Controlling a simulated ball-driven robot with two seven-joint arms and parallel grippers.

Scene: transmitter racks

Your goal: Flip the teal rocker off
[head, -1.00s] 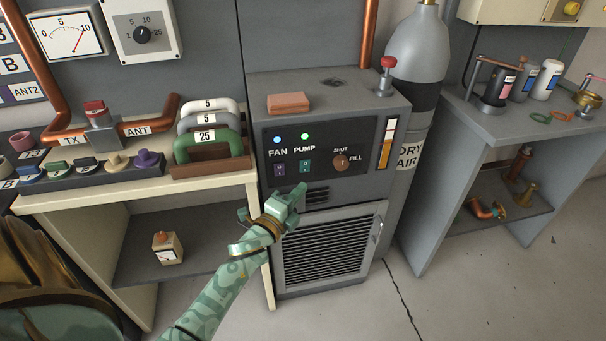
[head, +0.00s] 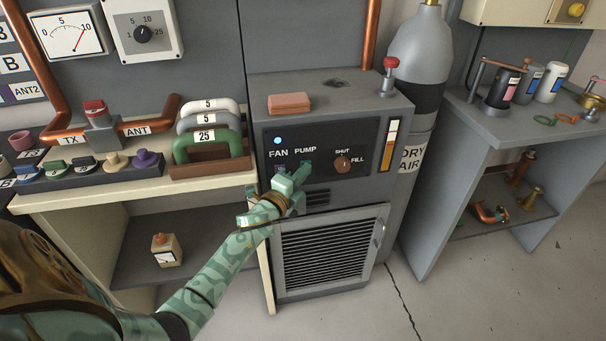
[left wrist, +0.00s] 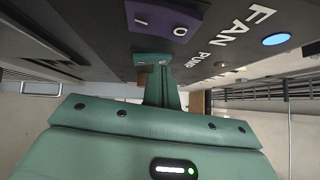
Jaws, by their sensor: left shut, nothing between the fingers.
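The teal rocker (head: 306,164) is on the dark panel under the PUMP label, mostly hidden by my left gripper. My left gripper (head: 301,174) is shut and empty, its tips at the rocker, seemingly touching it. In the left wrist view a teal piece (left wrist: 152,59), which looks like the rocker, shows by the shut fingers (left wrist: 164,85). I cannot tell its tilt. No lit lamp shows above PUMP. My right gripper is not in view.
The purple FAN rocker (left wrist: 165,22) is close beside the fingers; its blue lamp (head: 278,141) is lit. The copper SHUT/FILL knob (head: 343,162) is to the right. A louvred grille (head: 325,255) lies below. A reddish block (head: 289,103) rests on the cabinet top.

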